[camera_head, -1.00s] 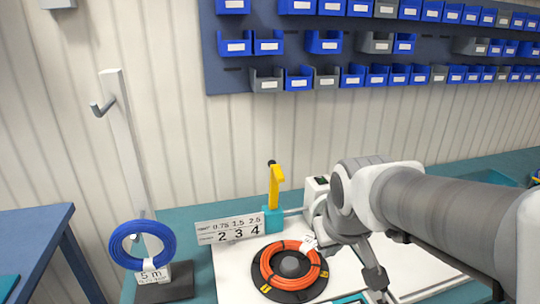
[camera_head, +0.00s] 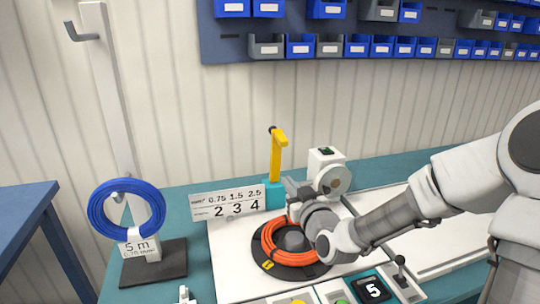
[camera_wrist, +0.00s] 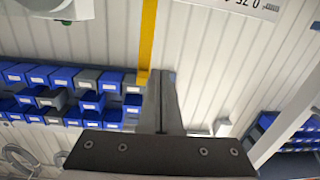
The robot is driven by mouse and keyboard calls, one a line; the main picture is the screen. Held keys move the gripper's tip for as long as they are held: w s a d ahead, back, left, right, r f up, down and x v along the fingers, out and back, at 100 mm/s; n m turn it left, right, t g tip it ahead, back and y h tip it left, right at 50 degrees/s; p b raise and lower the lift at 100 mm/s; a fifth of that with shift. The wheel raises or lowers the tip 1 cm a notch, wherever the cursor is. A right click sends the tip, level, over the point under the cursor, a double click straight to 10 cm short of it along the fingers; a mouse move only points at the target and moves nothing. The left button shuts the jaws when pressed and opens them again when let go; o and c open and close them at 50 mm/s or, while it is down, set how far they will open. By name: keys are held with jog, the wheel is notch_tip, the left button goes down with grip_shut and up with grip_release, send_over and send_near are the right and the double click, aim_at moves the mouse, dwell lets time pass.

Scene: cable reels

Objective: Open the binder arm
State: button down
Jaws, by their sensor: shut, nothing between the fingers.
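The yellow binder arm (camera_head: 276,158) stands upright on a teal block (camera_head: 273,194) at the back of the white board, its short top part bent over to the right. My gripper (camera_head: 290,188) is shut and empty, just right of the binder arm's lower part. In the wrist view, the yellow binder arm (camera_wrist: 148,40) runs up from beside the shut fingertips (camera_wrist: 162,76). I cannot tell whether they touch it. An orange cable coil (camera_head: 277,242) lies on a black round reel in front, partly hidden by my arm.
A number sign (camera_head: 228,204) stands left of the teal block. A white machine (camera_head: 326,170) is close behind my gripper. A blue coil (camera_head: 127,210) hangs on a stand at the left. Buttons, a display (camera_head: 373,289) and a lever (camera_head: 400,270) line the front.

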aim_at(276, 139)
jog(key=w+r, duration=0.1)
jog(key=w, duration=0.3)
jog(key=w+a+r+t+b, duration=0.1)
jog(key=w, duration=0.4)
jog(key=w+r+m+t, duration=0.1)
jog(key=w+r, duration=0.1)
jog(key=w, duration=0.3)
jog(key=shift+a+h, duration=0.2)
jog(key=shift+h, duration=0.1)
jog(key=shift+r, duration=0.1)
jog(key=shift+w+a+r+g+p, duration=0.25)
jog(key=shift+w+r+g+p, duration=0.25)
jog(key=shift+w+p, duration=0.35)
jog(key=shift+w+a+g+p, duration=0.1)
jog(key=shift+w+g+p, duration=0.45)
jog(key=shift+w+g, duration=0.2)
jog(key=shift+f, duration=0.1)
